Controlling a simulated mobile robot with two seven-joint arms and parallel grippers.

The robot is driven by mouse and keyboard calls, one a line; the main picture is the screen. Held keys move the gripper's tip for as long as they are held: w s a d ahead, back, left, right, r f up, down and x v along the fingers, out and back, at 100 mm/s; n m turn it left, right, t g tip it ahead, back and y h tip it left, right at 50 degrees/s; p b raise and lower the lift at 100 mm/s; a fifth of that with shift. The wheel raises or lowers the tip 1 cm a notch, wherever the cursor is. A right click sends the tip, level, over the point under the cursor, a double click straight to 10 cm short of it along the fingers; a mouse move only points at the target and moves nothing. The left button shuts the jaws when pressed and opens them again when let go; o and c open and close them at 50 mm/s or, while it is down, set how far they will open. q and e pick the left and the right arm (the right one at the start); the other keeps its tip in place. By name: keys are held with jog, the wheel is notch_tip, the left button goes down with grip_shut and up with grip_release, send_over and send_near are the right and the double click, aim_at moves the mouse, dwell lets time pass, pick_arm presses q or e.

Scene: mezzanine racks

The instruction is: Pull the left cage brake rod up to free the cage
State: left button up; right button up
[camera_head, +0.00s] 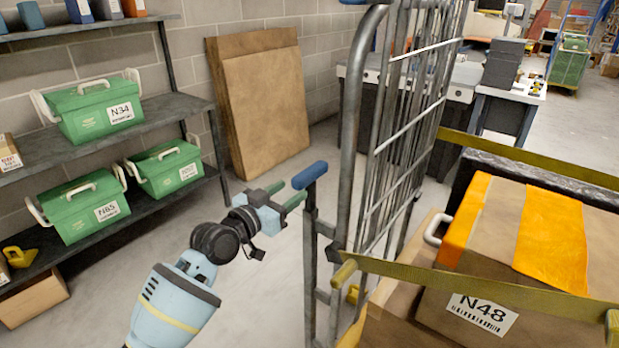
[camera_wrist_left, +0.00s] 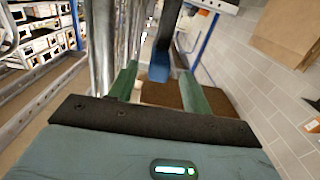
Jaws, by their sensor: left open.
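The cage (camera_head: 349,130) is a grey metal frame with upright bars in the middle of the head view. Its brake rod (camera_head: 310,240) stands upright at the near left side, with a blue grip (camera_head: 310,174) on top. My left gripper (camera_head: 289,193) is open and empty, with its green fingers pointing at the blue grip from the left. In the left wrist view the blue grip (camera_wrist_left: 158,73) shows in the gap between the fingertips (camera_wrist_left: 160,72); I cannot tell whether they touch it. My right gripper is out of view.
Yellow straps (camera_head: 470,283) cross the cage's front, before a box labelled N48 (camera_head: 482,312) with orange tape. Shelves (camera_head: 180,107) with green crates (camera_head: 98,107) stand at left. Cardboard sheets (camera_head: 265,110) lean on the wall. The floor between shelves and cage is clear.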

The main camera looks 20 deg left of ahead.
aim_at(307, 178)
pick_arm(q)
jog(key=shift+x, duration=3.85)
grip_shut()
